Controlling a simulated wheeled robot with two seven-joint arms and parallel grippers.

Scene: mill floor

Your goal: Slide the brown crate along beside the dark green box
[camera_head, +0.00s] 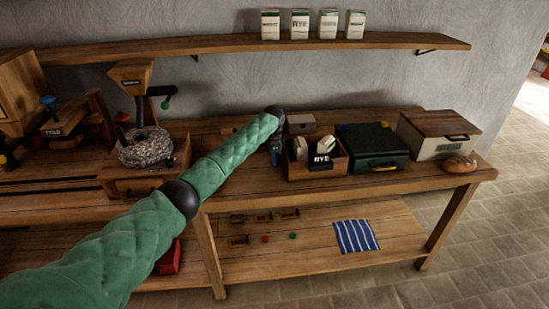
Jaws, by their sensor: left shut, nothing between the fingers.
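The brown crate (301,170) stands on the bench, with pale packets and a black RYE label showing at its front. The dark green box (381,140) is just right of it, lid shut. Their facing sides look close together; I cannot tell whether they touch. My left gripper (276,157) is shut and empty, pointing down at the crate's left side. Whether it touches the crate is unclear. My right gripper is out of view.
A white box with a wooden lid (437,146) and a bread loaf (459,164) are right of the green box. A small grey-brown box (300,123) stands behind the crate. The bench front left of the crate looks clear.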

